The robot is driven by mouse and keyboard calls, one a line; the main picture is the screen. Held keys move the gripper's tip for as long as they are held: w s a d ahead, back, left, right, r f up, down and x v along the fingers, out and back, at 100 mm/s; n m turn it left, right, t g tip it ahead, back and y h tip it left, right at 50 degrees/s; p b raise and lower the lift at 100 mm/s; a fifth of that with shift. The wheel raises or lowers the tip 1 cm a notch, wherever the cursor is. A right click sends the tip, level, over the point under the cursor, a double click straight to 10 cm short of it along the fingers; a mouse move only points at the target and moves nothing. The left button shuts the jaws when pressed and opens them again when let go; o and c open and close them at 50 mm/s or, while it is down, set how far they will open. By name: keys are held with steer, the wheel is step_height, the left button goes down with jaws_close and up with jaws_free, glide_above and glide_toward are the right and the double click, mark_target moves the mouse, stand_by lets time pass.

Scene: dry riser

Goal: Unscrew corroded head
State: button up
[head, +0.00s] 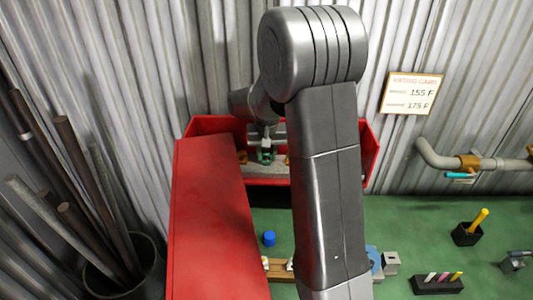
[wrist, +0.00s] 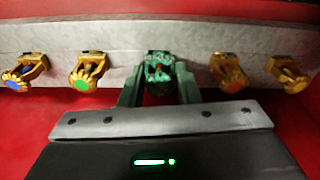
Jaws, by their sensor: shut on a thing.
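The corroded head (wrist: 158,68) is green and rough, in the middle of a row of sprinkler heads on a grey pipe (wrist: 205,50). My gripper (wrist: 158,84) is shut on it, one finger on each side. In the head view my gripper (head: 265,152) is inside the red box, and the green head (head: 266,157) shows small between its fingers. The wrist view is slightly blurred, and I cannot tell how far the head is seated in the pipe.
Brass heads with blue (wrist: 17,78), green (wrist: 82,80) and orange-red (wrist: 233,82) parts flank the grip. The red box's open door (head: 212,225) stands left of my arm. A bin of pipes (head: 135,275) is far left. A rating card (head: 411,93) hangs right.

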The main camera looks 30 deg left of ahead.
mark_target(266, 150)
steer(key=shift+r+p, duration=0.95)
steer(key=shift+r, duration=0.5)
steer(key=shift+r+p, duration=0.95)
steer(key=shift+r, duration=1.55)
